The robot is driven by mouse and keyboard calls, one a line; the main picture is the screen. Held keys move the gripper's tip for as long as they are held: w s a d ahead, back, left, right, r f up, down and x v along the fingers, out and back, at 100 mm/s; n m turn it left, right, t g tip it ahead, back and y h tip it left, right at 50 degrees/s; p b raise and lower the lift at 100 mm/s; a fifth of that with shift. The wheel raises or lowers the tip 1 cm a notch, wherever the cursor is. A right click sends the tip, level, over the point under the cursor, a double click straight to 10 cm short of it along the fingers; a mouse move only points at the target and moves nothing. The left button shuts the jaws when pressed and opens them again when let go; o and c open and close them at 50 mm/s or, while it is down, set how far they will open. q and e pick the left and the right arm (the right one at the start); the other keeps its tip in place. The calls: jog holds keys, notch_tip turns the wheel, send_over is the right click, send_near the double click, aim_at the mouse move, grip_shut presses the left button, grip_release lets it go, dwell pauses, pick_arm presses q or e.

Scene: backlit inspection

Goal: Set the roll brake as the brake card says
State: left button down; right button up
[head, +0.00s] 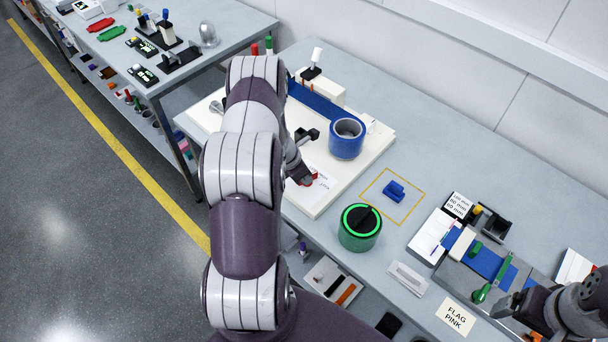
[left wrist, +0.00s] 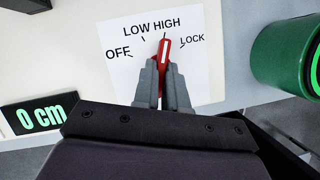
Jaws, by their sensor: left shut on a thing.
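The brake dial (left wrist: 120,60) is a white plate marked OFF, LOW, HIGH and LOCK. Its red lever (left wrist: 164,55) has a white stripe, and its tip points at the HIGH tick. My left gripper (left wrist: 163,88) is shut on the lever. In the head view the red lever (head: 309,179) and my left gripper (head: 300,170) show at the front of the white board (head: 345,180), partly behind my left arm. A blue roll (head: 347,138) stands on that board. My right gripper (head: 522,306) is at the lower right; its jaws are unclear. I cannot identify a brake card.
A blue block (head: 395,191) lies in a yellow outline. A FLAG PINK card (head: 455,315) lies near the front edge. A 0 cm display (left wrist: 40,115) is left of the dial in the wrist view.

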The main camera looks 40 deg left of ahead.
pick_arm(q)
jog(key=c, duration=1.2)
grip_release()
jog(key=shift+s+d+f, duration=0.1)
jog(key=shift+s+f, duration=0.05)
jog(key=v, duration=1.2)
jog(key=shift+r, duration=0.35)
